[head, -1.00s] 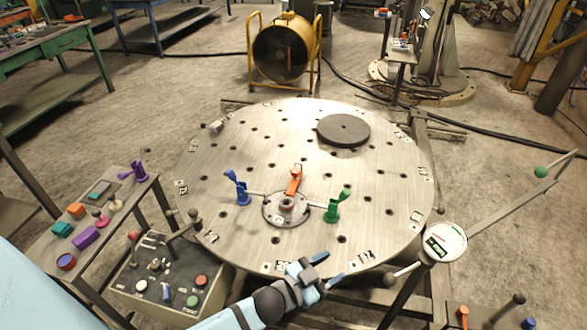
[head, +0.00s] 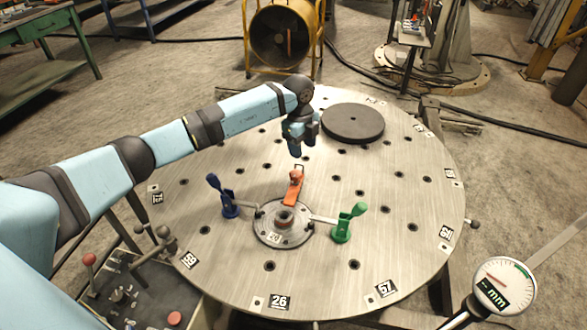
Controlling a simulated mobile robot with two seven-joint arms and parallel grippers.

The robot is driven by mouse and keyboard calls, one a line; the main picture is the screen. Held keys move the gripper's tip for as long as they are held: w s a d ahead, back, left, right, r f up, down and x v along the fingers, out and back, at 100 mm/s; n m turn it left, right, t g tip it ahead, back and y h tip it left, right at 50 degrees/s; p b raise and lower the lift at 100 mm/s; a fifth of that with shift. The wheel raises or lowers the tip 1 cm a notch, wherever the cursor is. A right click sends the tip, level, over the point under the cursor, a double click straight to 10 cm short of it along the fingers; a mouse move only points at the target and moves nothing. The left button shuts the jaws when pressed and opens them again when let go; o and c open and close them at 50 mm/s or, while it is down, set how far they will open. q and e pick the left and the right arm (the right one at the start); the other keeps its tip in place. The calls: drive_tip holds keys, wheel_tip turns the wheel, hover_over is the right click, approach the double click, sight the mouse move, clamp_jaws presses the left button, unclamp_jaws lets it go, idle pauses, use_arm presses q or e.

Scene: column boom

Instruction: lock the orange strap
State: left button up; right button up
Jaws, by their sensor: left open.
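The orange strap clamp (head: 293,187) stands on the round steel table (head: 400,215), at the far side of a small round hub fixture (head: 284,232). A blue clamp (head: 226,197) stands left of the hub and a green clamp (head: 347,222) right of it, each with a raised lever and an arm toward the hub. My left gripper (head: 296,152) points down just above and behind the orange clamp in the picture, apart from it and empty. Whether the orange clamp's lever is fully raised is hard to tell. My right gripper is not in view.
A dark flat disc (head: 352,122) lies on the table at the back right. A dial gauge (head: 503,286) stands at the front right. A control box (head: 140,295) with levers is at the front left. The table's right side is clear.

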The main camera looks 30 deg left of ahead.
sight(296, 173)
use_arm(q)
drive_tip(key=shift+n+y, duration=0.4)
drive_tip(key=shift+y, duration=0.2)
drive_tip(key=a+f, duration=0.1)
drive_tip(key=f, duration=0.7)
drive_tip(key=w+a+f, duration=0.1)
drive_tip(key=f, duration=0.3)
drive_tip(key=shift+a+f, duration=0.2)
drive_tip(key=shift+a, duration=0.1)
drive_tip(key=c, duration=0.7)
